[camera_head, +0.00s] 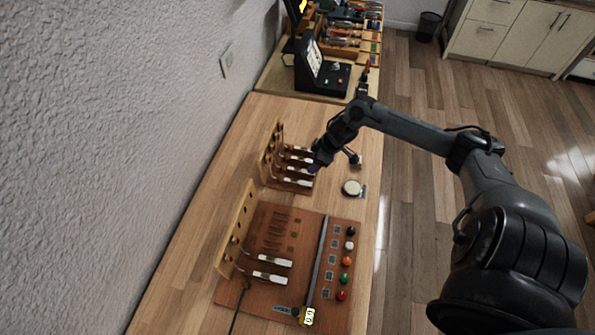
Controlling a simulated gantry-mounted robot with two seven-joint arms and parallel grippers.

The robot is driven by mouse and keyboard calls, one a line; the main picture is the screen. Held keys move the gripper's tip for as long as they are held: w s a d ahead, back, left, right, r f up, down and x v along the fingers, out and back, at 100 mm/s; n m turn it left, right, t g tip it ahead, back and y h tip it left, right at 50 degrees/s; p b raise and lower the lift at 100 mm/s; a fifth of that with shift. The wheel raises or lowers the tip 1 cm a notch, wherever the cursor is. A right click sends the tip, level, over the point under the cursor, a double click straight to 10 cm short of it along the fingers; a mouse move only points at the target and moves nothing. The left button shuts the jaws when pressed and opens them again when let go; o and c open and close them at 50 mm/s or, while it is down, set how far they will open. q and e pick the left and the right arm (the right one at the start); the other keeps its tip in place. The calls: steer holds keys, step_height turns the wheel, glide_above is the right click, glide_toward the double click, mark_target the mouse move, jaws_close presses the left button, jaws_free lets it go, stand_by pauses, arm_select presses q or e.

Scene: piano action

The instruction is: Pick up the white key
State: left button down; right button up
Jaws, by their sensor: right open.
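Several white key pieces (298,182) with dark stems sit on the small wooden rack (267,160) beyond the main board. Two more white keys (275,261) lie on the near brown board (345,228), on its left side. My right gripper (314,168) is open at the right ends of the rack's keys, pointing down and left. It partly covers them, and I cannot tell whether it touches one. My left gripper is out of view.
Coloured knobs (347,262) line the near board's right side, beside a dark rail (317,262). A round pale disc (352,188) lies right of the rack. A black device (322,75) stands farther back. The textured wall (130,130) borders the left.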

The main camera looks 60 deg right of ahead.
steer(key=shift+b+x, duration=0.4)
steer(key=shift+x, duration=2.75)
steer(key=shift+s, duration=0.15)
jaws_close()
